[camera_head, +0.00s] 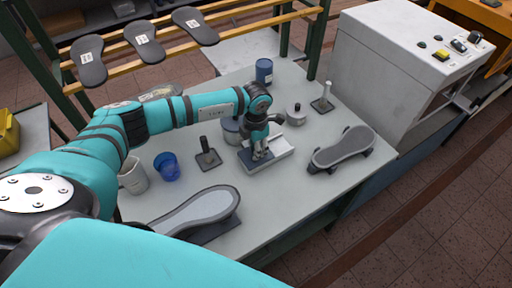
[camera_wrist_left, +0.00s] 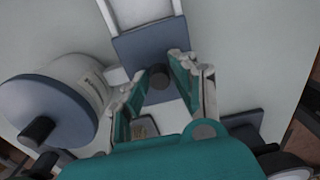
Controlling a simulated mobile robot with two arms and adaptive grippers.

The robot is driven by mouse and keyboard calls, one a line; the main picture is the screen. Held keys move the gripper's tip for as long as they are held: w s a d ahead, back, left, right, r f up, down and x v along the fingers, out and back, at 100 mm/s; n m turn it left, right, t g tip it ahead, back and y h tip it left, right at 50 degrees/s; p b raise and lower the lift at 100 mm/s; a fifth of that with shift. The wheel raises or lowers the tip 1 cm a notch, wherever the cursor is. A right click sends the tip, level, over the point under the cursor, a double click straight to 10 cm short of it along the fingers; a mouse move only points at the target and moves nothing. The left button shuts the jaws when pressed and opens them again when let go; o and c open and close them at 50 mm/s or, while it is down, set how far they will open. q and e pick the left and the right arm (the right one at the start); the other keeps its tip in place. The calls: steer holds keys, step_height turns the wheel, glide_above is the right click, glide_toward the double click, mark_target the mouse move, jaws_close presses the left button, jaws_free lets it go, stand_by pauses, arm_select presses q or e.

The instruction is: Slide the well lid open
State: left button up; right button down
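The well is a low white block (camera_head: 282,147) on the grey table in the head view. Its flat blue-grey lid (camera_head: 254,163) shows below my left gripper. In the left wrist view the lid (camera_wrist_left: 147,45) lies between white rails, with a dark round knob (camera_wrist_left: 158,80) on it. My left gripper (camera_head: 261,154) points down over the lid. In the left wrist view its two teal-padded fingers (camera_wrist_left: 156,88) stand apart on either side of the knob, with gaps visible. I cannot tell how deep the fingertips reach. My right gripper is not in view.
A lidded pot (camera_head: 231,131) stands close by the well and shows large in the left wrist view (camera_wrist_left: 60,105).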

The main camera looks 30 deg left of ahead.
arm_select(q)
jaws_close()
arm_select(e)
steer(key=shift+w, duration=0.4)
